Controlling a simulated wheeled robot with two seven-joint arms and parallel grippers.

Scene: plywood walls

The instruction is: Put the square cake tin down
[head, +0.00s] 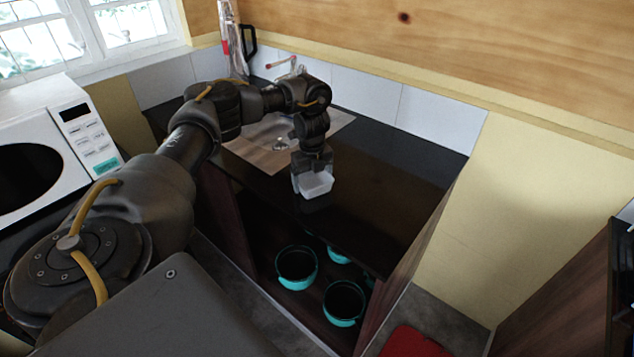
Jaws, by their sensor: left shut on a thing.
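The square cake tin (316,185) is a small pale grey, open-topped square container. It shows in the head view at or just above the dark countertop (385,200), near its front edge. I cannot tell whether its base touches the counter. My left gripper (312,170) points down and is shut on the tin's back side, with its fingers partly hiding the tin. My right gripper does not show.
A sink (278,134) with a tap lies behind and left of the tin. The counter to the right is clear. Teal pots (297,268) stand on the open shelf below. A white microwave (62,135) is at left, and a red object (412,343) lies at the bottom.

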